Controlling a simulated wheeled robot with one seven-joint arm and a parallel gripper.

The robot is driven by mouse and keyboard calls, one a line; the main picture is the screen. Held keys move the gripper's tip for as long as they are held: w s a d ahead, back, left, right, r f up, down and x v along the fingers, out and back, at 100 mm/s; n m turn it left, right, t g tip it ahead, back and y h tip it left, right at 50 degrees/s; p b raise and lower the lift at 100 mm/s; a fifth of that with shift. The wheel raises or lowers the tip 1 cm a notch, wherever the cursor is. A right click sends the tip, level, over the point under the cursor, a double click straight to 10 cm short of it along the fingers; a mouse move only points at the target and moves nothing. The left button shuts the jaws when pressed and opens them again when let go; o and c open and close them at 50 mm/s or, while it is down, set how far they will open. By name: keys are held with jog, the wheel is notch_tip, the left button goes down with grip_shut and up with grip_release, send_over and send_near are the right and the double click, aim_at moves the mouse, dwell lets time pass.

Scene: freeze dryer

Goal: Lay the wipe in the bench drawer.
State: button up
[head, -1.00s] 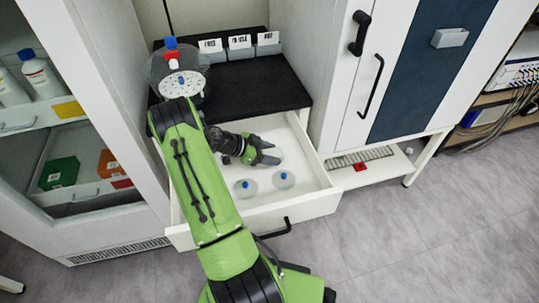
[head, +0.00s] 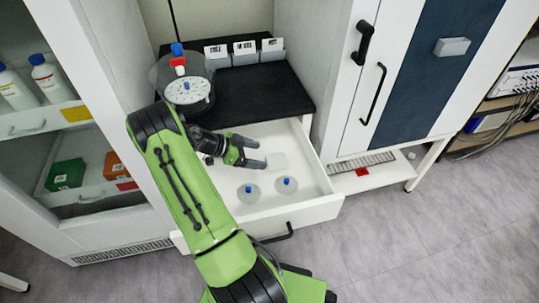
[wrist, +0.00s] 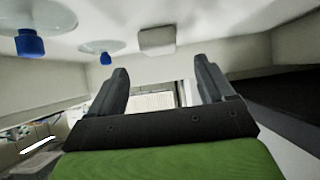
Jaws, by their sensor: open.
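The bench drawer (head: 318,210) is pulled open below the black bench top. A pale, flat white square, which looks like the wipe (head: 278,160), lies on the drawer floor, faint against the white. In the wrist view the wipe (wrist: 157,40) shows as a small white pad beyond the fingertips, apart from them. My gripper (head: 257,154) is inside the drawer area, just left of the wipe. Its two fingers are spread with nothing between them, as the wrist view also shows (wrist: 160,72).
Two clear round lids with blue knobs (head: 248,191) (head: 287,185) lie in the drawer nearer its front. A clear round vessel (head: 186,88) and several labelled grey boxes (head: 244,52) stand on the bench top. A cabinet (head: 345,100) flanks the drawer at right.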

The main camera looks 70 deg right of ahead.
jog(key=v, duration=0.5)
jog(key=shift+p, duration=0.4)
jog(key=w+a+r+n+t+y, duration=0.1)
jog(key=w+a+r+n+t, duration=0.4)
jog(key=a+r+n, duration=0.3)
jog(key=w+a+r+n+t, duration=0.45)
jog(key=a+r, duration=0.25)
jog(key=a, duration=0.2)
jog(key=s+a+r+n+t+y, duration=0.2)
jog(key=s+a+n, duration=0.3)
jog(key=a+n, duration=0.3)
jog(key=s+a+r+n+t+y, duration=0.2)
jog(key=a+n, duration=0.7)
jog(key=a, duration=0.5)
jog(key=s+r+t, duration=0.1)
jog(key=s+t, duration=0.1)
jog(key=s, duration=0.1)
jog(key=shift+r+y, duration=0.35)
jog(key=shift+y, duration=0.05)
jog(key=shift+a, duration=0.1)
